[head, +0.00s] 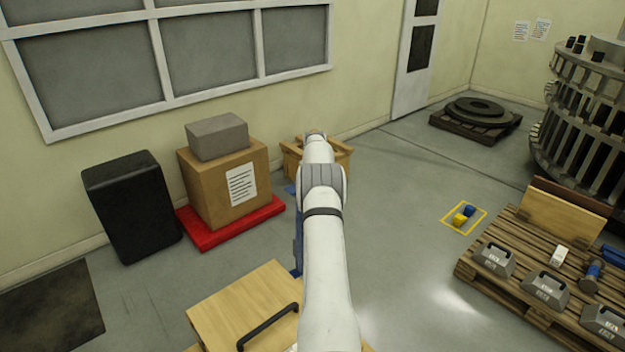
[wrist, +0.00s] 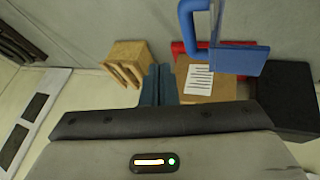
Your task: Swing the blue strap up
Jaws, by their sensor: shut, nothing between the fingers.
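A blue part (wrist: 240,60) with a curved blue loop (wrist: 188,28) shows at the top of the wrist view, and I take it to be the blue strap. In the head view, a narrow blue piece (head: 298,240) stands upright, partly hidden behind my arm, and a small blue patch (head: 290,189) shows above it. My gripper (wrist: 160,72) is shut and empty in the wrist view. In that picture its fingers are left of the blue part, with a visible gap between them. My gripper is hidden in the head view.
A cardboard box (head: 208,192) with a grey block (head: 217,137) stands on a red base (head: 206,240). A black bin (head: 132,208) is left of it. A wooden crate (head: 337,156) is behind my arm.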

